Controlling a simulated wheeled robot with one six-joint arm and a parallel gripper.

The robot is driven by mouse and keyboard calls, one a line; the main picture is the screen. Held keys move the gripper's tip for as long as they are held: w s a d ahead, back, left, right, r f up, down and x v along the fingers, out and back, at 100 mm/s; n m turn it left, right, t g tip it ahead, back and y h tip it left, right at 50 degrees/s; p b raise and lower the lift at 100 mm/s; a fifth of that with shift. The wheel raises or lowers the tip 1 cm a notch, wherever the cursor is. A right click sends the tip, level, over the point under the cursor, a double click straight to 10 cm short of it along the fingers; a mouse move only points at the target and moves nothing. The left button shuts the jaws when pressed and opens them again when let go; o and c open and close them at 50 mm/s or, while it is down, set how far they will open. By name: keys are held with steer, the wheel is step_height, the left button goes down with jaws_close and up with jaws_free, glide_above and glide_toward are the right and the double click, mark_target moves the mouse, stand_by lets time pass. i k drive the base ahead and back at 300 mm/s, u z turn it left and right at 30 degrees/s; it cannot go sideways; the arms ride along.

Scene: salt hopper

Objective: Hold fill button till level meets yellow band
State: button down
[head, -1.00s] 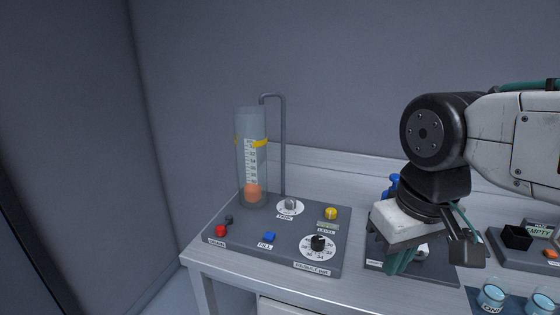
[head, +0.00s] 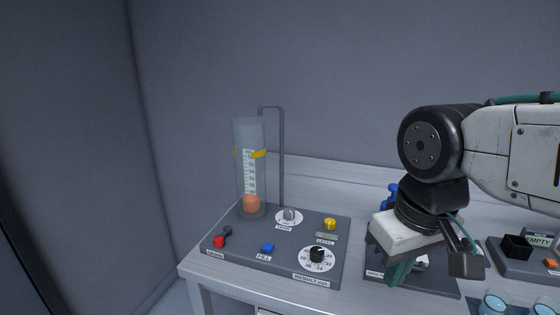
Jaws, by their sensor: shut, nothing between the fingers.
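A clear upright cylinder (head: 240,170) with a white scale stands at the back of a dark grey panel (head: 230,262). A yellow band (head: 259,154) circles its upper part. An orange ball-like mass (head: 251,203) sits low in it, well below the band. The blue fill button (head: 267,248) is on the panel's front, with a FILL label below it. My gripper (head: 398,272) points down over another panel to the right, apart from the fill button. Its fingers are shut and empty, partly hidden by its own body.
A red button (head: 219,242), a tank knob (head: 289,216), a yellow button (head: 330,224) and a black dial (head: 318,254) share the panel. A thin pipe (head: 282,160) rises behind. Blue-tinted cups (head: 494,303) and a black box (head: 516,247) stand at right.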

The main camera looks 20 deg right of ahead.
mark_target(268, 247)
steer(key=z, duration=1.45)
steer(key=k, duration=1.7)
steer(key=u, duration=1.4)
steer(key=i, duration=1)
